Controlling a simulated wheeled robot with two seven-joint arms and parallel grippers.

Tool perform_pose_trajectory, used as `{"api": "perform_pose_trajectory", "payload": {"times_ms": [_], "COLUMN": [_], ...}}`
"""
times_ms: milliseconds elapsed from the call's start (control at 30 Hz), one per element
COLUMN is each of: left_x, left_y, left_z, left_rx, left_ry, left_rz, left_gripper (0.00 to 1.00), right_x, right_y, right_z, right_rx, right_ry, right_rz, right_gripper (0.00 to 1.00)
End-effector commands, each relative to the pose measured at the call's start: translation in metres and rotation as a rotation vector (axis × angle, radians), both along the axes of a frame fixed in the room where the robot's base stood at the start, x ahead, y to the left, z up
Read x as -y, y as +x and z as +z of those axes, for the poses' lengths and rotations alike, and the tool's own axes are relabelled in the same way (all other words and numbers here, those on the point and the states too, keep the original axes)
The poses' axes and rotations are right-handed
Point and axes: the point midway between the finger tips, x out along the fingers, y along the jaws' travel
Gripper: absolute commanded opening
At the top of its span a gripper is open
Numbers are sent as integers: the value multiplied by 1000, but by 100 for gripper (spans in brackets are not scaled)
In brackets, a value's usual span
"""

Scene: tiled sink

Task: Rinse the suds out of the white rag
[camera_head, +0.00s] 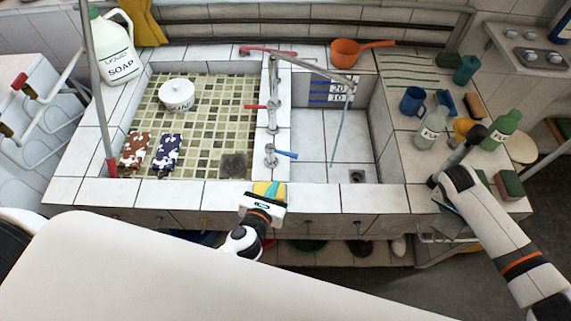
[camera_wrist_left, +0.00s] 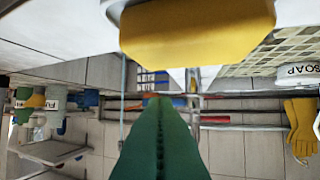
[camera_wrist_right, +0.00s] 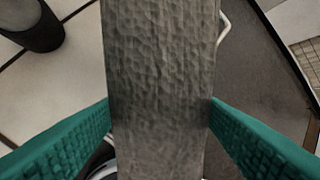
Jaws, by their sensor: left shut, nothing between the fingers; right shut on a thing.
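I cannot make out a white rag for certain. A brown-and-white patched piece (camera_head: 134,150) and a purple-and-white one (camera_head: 166,153) lie in the left basin (camera_head: 205,128). My left gripper (camera_head: 270,188) is at the sink's front ledge. Its green fingers are pressed together and empty in the left wrist view (camera_wrist_left: 157,100), close to a yellow block (camera_wrist_left: 197,28). My right gripper (camera_wrist_right: 160,118) has its teal fingers on both sides of a grey, hammered-looking thing (camera_wrist_right: 160,60), over the right counter; its ends are out of view.
The right basin (camera_head: 320,150) looks empty, with a drain. Taps (camera_head: 275,110) stand on the divider. A soap jug (camera_head: 115,50) is at left, and an orange dipper (camera_head: 345,52) behind. Bottles (camera_head: 432,130), a blue mug (camera_head: 412,101) and sponges crowd the right counter.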

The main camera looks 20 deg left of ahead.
Motion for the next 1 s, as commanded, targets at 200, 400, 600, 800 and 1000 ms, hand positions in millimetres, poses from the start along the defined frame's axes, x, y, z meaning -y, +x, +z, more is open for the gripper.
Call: {"api": "perform_pose_trajectory", "payload": {"times_ms": [200, 400, 600, 800, 1000], "left_x": [1, 1, 2, 1, 2], "left_y": [46, 75, 87, 88, 91], "left_z": [-20, -12, -11, -11, -12], "left_rx": [3, 1, 0, -1, 0], "left_ry": [-1, -3, -3, -2, -3], "left_rz": [1, 2, 2, 2, 6], "left_gripper": [0, 0, 0, 0, 0], "right_x": [0, 0, 0, 0, 0], "right_y": [0, 0, 0, 0, 0], "right_z": [-15, -8, -7, -7, -9], "right_rx": [0, 0, 0, 0, 0], "right_ry": [-1, -1, -1, -1, -1], "right_rz": [0, 0, 0, 0, 0], "right_gripper": [40, 40, 40, 40, 40]}}
